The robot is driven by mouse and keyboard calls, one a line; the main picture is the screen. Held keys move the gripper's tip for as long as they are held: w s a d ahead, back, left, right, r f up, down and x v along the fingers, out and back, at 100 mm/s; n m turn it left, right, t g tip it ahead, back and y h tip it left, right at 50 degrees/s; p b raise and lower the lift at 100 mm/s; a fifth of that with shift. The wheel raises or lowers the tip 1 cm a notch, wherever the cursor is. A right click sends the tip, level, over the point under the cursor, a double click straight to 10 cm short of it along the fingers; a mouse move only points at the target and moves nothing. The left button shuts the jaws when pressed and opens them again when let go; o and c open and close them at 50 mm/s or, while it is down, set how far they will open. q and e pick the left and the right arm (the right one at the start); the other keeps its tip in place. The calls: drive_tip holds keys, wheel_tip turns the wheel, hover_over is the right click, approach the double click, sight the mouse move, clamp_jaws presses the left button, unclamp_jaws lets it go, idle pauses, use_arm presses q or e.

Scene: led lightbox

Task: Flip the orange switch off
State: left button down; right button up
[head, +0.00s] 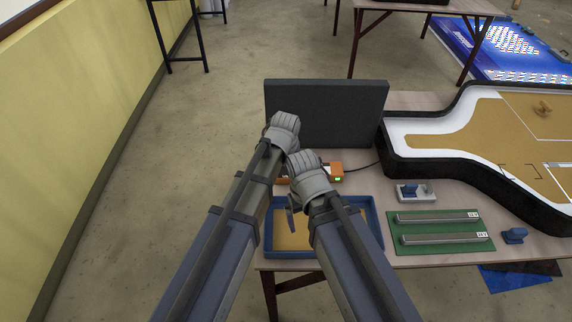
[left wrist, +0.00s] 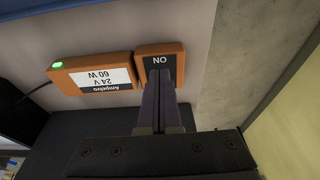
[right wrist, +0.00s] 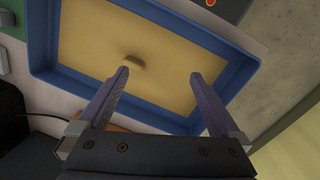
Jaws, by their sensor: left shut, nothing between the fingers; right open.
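The orange switch (left wrist: 174,50) shows in the left wrist view, with a black label reading ON, upside down there. Its rocker is hidden behind the fingers. My left gripper (left wrist: 158,80) is shut and empty, its fingertips over the switch; I cannot tell whether they touch. In the head view a bit of orange (head: 282,181) shows by the grippers, and my left gripper's fingertips are hidden. My right gripper (right wrist: 165,95) is open and empty over the blue-rimmed tray (right wrist: 45,45).
An orange power box (left wrist: 95,74) with a lit green lamp sits beside the switch. A dark upright panel (head: 340,110) stands behind. On the right are a grey-white holder (head: 415,193), a green board (head: 440,231) with two bars, and a large black-edged case (head: 450,165).

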use_arm(q)
drive_tip(key=shift+w, duration=0.15)
drive_tip(key=shift+w+r, duration=0.1)
drive_tip(key=shift+w, duration=0.4)
use_arm(e)
drive_tip(key=shift+s, duration=0.1)
use_arm(q)
drive_tip(key=shift+s, duration=0.6)
use_arm(e)
drive_tip(key=shift+r, duration=0.1)
use_arm(q)
drive_tip(key=w+p+v, duration=0.1)
drive_tip(key=p+v, duration=0.5)
drive_tip(key=p, duration=0.1)
drive_tip(key=shift+w+r, duration=0.2)
drive_tip(key=shift+r, duration=0.35)
use_arm(e)
wheel_tip(320, 180, up, 7)
